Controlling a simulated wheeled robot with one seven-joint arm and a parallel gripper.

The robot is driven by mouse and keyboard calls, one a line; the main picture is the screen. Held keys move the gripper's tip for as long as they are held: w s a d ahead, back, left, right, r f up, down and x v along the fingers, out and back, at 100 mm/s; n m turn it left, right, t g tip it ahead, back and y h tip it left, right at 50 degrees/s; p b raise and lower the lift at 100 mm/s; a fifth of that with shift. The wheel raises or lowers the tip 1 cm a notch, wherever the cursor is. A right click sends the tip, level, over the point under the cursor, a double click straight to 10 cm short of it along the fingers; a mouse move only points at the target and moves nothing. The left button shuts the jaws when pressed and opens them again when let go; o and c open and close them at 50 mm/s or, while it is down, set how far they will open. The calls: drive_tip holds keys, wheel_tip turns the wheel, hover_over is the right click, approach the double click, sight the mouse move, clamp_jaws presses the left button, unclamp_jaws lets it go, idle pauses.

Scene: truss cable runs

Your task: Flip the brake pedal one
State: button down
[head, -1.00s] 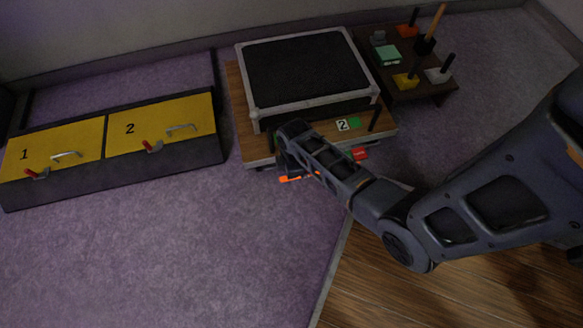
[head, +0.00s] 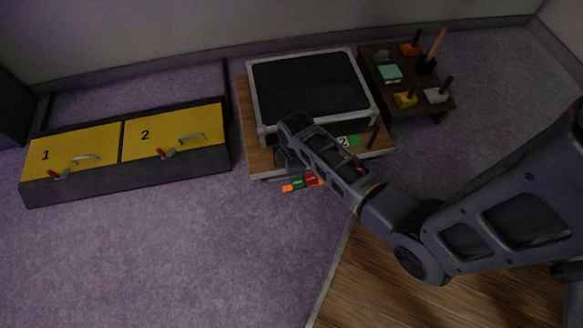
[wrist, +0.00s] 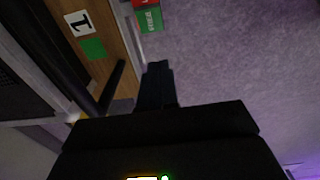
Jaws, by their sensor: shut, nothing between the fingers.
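A wooden board (head: 260,160) carries a framed black panel (head: 310,83). In the wrist view, a label marked 1 (wrist: 78,22) with a green patch (wrist: 93,49) sits on the board beside a black lever (wrist: 113,86). A pedal (wrist: 149,18) with red and green faces projects past the board's edge; it also shows in the head view (head: 310,179), with an orange end. My gripper (wrist: 158,68) is shut and empty, just beside the board's edge and apart from the pedal. In the head view my arm hides label 1 and its lever.
Label 2 (head: 343,142) and another black lever (head: 373,137) are right of my arm. A yellow-lidded box (head: 128,155) with red latches stands left. A dark low table (head: 382,62) with pegs and blocks stands behind right. Purple carpet (head: 190,250) in front is clear.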

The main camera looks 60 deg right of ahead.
drive_tip(key=shift+r, duration=0.85)
